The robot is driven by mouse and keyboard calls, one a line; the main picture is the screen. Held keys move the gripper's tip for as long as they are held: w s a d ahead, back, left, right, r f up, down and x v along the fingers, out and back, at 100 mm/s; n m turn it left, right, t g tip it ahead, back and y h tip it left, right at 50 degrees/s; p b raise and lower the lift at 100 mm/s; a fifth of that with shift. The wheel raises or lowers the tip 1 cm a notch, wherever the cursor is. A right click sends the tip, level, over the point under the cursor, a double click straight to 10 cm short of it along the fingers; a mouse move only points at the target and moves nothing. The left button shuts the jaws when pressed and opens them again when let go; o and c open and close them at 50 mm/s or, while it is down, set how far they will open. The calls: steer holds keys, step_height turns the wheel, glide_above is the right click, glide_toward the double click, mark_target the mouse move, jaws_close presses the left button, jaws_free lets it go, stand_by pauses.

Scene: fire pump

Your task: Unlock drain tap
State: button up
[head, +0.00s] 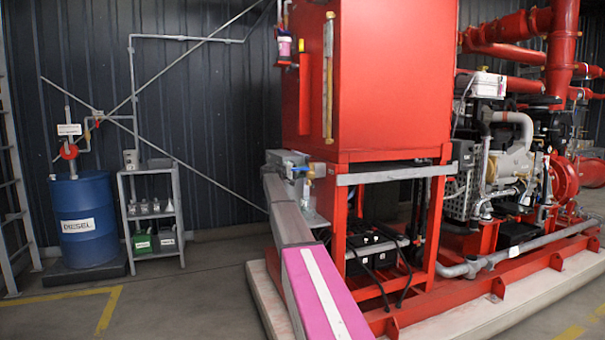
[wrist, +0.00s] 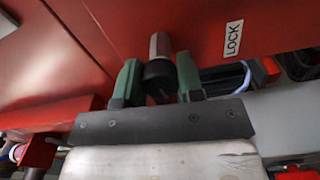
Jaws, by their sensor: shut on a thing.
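In the wrist view, the two green fingertips of my gripper (wrist: 158,82) stand on either side of a dark round knob (wrist: 157,76) and are shut on it. A short grey metal stem (wrist: 160,45) runs from the knob toward a red surface. A white label reading LOCK (wrist: 233,38) is on that surface, to the right of the knob. In the head view, a small brass-coloured tap (head: 311,174) with a blue part shows beside the end of my arm, under the red tank. My gripper's fingers and the knob cannot be made out in the head view.
The red tank (head: 395,75) stands on a red frame with a battery (head: 368,250) below. The engine and red pipes are at the right. A blue diesel drum (head: 85,218) and a grey shelf (head: 150,205) stand at the left. The floor between shelf and plinth is clear.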

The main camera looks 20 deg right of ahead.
steer(key=shift+n, duration=0.3)
steer(key=o, duration=0.9)
steer(key=a, duration=1.1)
steer(key=shift+s, duration=0.15)
